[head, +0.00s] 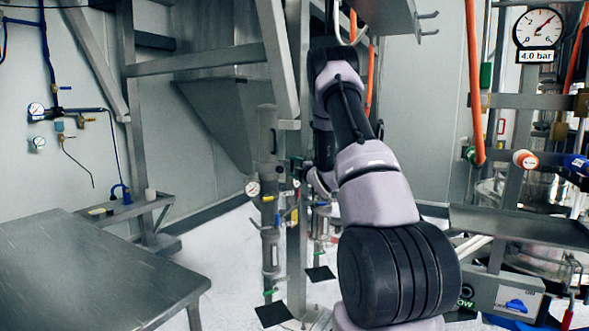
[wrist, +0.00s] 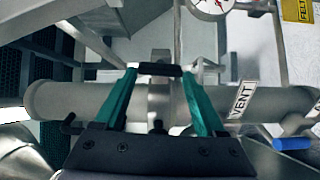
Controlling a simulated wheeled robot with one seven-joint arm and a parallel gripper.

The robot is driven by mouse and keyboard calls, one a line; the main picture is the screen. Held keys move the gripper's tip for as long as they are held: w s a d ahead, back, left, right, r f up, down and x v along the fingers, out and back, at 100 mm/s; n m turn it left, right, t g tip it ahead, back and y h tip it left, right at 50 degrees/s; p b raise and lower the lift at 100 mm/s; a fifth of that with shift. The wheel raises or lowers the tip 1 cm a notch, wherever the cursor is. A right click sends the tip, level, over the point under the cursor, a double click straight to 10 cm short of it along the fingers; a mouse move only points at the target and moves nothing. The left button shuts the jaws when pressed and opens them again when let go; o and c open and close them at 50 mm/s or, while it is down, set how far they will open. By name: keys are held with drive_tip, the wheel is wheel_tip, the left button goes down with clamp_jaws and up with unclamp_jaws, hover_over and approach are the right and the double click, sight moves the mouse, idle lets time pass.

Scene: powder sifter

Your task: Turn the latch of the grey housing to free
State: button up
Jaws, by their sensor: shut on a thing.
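In the wrist view the grey housing (wrist: 60,100) is a long grey tube lying across the picture, with a clamp-like band (wrist: 159,100) around its middle. My gripper (wrist: 160,71) has two teal fingers reaching over the tube. A short black bar, which looks like the latch (wrist: 160,69), spans between the fingertips, and the gripper is shut on it. Which way the latch is turned cannot be told. In the head view the grey housing (head: 268,135) stands upright on the steel frame, left of my arm. My gripper is mostly hidden there behind the arm.
A white VENT label (wrist: 242,100) and a blue handle (wrist: 292,143) are right of the fingers. A dial gauge (wrist: 209,5) is above. In the head view a steel table (head: 90,275) fills the lower left, with bare floor (head: 225,255) beyond it.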

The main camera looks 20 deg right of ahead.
drive_tip(key=shift+f+n, duration=0.1)
drive_tip(key=shift+n, duration=0.4)
drive_tip(key=o, duration=1.1)
drive_tip(key=shift+s, duration=0.1)
drive_tip(key=s, duration=1)
drive_tip(key=shift+s+d, duration=0.25)
drive_tip(key=shift+s, duration=0.1)
